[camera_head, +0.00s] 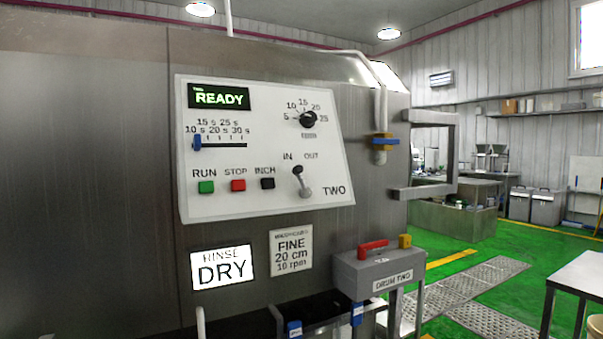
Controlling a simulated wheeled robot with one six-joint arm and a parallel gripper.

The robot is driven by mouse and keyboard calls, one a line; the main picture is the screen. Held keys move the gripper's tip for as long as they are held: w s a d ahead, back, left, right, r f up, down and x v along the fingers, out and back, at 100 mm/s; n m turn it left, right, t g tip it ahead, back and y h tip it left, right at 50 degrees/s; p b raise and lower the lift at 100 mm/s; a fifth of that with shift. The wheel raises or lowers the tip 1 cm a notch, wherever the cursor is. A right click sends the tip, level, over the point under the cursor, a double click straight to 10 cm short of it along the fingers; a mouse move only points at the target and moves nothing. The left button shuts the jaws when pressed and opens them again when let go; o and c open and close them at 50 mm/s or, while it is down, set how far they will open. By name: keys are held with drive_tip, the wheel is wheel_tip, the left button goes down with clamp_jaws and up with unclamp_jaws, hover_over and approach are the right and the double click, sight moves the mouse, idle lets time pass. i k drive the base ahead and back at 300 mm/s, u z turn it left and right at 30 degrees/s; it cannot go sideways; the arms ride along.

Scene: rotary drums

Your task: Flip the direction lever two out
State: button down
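The direction lever (302,182) sits at the lower right of the white control panel (240,110), beside the word TWO. It has a dark knob and a pale shaft rising from a round grey base. The knob leans up and slightly left, toward the IN label (288,156). The OUT label (311,156) is to the right of it. My gripper is not in view.
The panel also carries green RUN (206,187), red STOP (238,185) and black INCH (267,183) buttons, a blue slider (197,142) and a black dial (308,119). A metal handle (452,155) juts out right. A grey DRUM TWO box (378,272) stands below.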

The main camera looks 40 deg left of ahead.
sight(305, 192)
drive_tip(key=u, duration=0.55)
drive_tip(key=i, duration=0.9)
drive_tip(key=u, duration=0.75)
